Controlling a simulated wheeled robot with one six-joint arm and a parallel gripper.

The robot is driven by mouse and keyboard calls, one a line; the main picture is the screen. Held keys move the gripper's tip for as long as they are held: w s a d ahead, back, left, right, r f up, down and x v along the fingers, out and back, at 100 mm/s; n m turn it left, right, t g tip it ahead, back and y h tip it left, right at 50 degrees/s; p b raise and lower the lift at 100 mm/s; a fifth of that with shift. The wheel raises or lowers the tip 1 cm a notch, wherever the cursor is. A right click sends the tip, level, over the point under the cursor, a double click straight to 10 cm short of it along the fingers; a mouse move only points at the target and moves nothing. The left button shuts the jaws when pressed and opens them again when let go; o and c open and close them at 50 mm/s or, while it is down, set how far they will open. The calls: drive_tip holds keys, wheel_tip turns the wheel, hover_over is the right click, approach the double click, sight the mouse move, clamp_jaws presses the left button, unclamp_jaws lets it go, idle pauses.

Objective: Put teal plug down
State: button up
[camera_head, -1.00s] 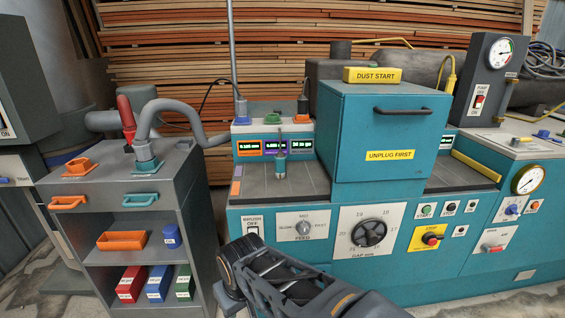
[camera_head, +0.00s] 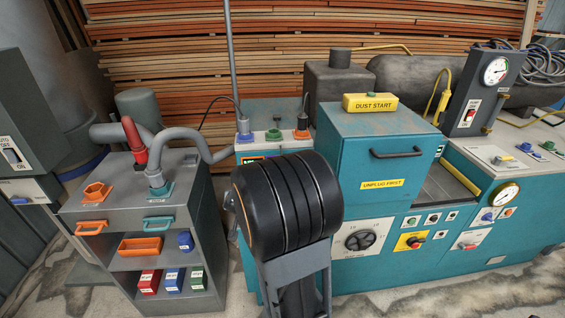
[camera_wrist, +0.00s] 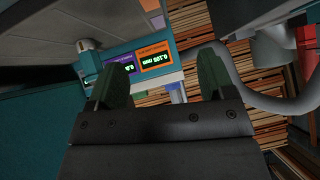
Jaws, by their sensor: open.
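In the head view my black wrist (camera_head: 290,205) covers the left bed and the displays, and the fingers are hidden.
Corded blue (camera_head: 245,137) and orange (camera_head: 302,134) plugs and a green piece (camera_head: 273,134) line the ledge behind my wrist. The teal hood (camera_head: 375,150) stands close on the right. The grey cabinet (camera_head: 207,235) holds bins on the left.

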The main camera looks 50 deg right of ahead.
drive_tip(key=s+d+r+m+g+h+p, duration=0.3)
drive_tip(key=s+d+h+p, duration=0.15)
drive_tip(key=d, duration=0.55)
drive_tip(key=shift+m, duration=0.4)
drive_tip(key=b+x, duration=0.1)
drive_tip(key=x, duration=0.6)
drive_tip(key=shift+d+f, duration=0.2)
drive_tip(key=shift+d, duration=0.15)
drive_tip(key=shift+x, duration=3.2)
drive_tip(key=shift+w, duration=0.1)
drive_tip(key=shift+c, duration=0.2)
drive_tip(key=c, duration=1.1)
drive_tip(key=shift+r, duration=0.15)
